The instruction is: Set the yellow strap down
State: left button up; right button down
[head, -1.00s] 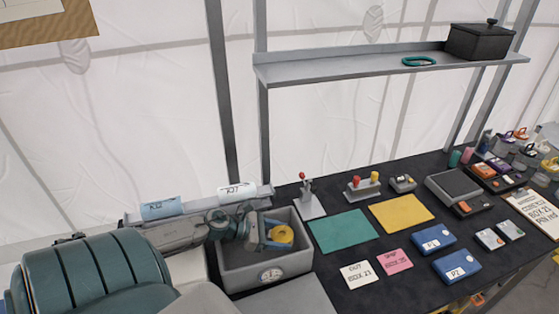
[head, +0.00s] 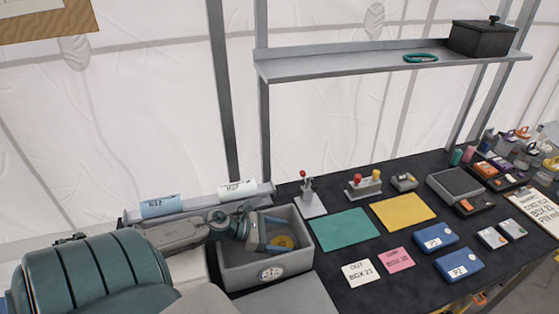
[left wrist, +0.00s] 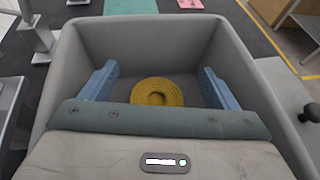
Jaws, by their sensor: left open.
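The yellow strap (left wrist: 157,92) is a flat coil lying on the floor of a grey bin (head: 262,264). In the head view the strap (head: 283,242) is partly hidden by my left gripper (head: 270,235). My left gripper reaches down into the bin. In the left wrist view its two blue fingers (left wrist: 156,85) are spread wide on either side of the strap, with a gap on each side, and hold nothing. My right gripper is not in view.
A green mat (head: 344,229) and a yellow mat (head: 403,212) lie right of the bin on the dark table. Label cards (head: 359,273) and blue cases (head: 457,264) sit nearer the front. A shelf (head: 380,65) hangs above.

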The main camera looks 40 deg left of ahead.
pick_arm(q)
jog(key=shift+r, duration=0.1)
jog(key=shift+r+p, duration=0.25)
jog(key=shift+p, duration=0.1)
jog(key=shift+r+p, duration=0.5)
jog(key=v, duration=0.1)
jog(key=b+v, duration=0.1)
jog(key=shift+s+a+f, duration=0.1)
jog(key=shift+s+a, duration=0.1)
jog(key=shift+s, duration=0.15)
jog(key=p+v, duration=0.2)
jog(key=v, duration=0.7)
jog(key=shift+p, duration=0.4)
jog(key=shift+a, duration=0.1)
